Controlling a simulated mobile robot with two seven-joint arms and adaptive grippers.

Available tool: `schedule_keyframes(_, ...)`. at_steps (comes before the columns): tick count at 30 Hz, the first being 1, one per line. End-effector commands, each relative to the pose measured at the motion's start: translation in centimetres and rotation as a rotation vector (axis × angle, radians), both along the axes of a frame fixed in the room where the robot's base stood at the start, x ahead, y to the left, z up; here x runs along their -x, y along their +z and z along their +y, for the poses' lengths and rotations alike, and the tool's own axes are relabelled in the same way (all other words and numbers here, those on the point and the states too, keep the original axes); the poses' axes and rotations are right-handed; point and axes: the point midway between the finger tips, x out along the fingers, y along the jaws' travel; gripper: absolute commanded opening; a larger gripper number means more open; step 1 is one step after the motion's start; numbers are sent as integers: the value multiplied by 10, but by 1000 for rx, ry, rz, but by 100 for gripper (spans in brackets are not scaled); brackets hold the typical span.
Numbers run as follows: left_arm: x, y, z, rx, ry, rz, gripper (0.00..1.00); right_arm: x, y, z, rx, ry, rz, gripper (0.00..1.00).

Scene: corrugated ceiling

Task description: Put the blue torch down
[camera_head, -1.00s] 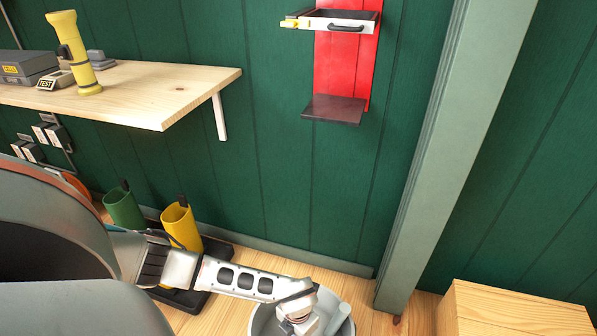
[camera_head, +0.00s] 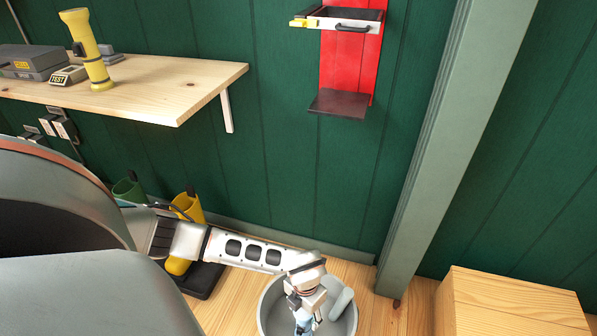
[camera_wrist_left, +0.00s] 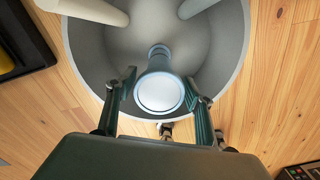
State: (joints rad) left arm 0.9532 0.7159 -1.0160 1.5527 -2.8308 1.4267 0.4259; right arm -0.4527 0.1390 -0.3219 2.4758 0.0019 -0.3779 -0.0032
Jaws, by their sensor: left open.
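The blue torch (camera_wrist_left: 160,95) shows in the left wrist view with its round pale lens facing the camera. Its narrow body runs down into a grey bucket (camera_wrist_left: 236,70). My left gripper (camera_wrist_left: 159,88) is open, with one finger on each side of the torch head. I cannot tell whether a finger still touches it. In the head view my left gripper (camera_head: 305,312) is over the grey bucket (camera_head: 350,318) on the floor, and the torch is hard to make out there. My right gripper is in neither view.
Pale cylinders stand in the bucket, one at its right side (camera_head: 341,303). A wooden shelf (camera_head: 190,85) at upper left holds a yellow torch (camera_head: 90,50). A red wall holder (camera_head: 345,68) hangs above. A wooden box (camera_head: 505,305) stands at lower right.

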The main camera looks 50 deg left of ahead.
Motion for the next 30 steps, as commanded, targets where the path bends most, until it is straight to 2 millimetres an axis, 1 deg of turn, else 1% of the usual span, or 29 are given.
schedule_keyframes(1,-8,22,1,-2,-1,-17,52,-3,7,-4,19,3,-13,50)
schedule_keyframes(6,-4,48,0,-1,0,-10,52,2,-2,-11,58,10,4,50)
schedule_keyframes(9,-2,56,1,-1,0,-6,52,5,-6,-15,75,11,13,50)
schedule_keyframes(13,0,61,1,-2,0,0,52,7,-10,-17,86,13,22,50)
schedule_keyframes(19,2,60,1,-2,0,4,52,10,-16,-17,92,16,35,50)
schedule_keyframes(30,1,60,0,-1,0,2,52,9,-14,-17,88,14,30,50)
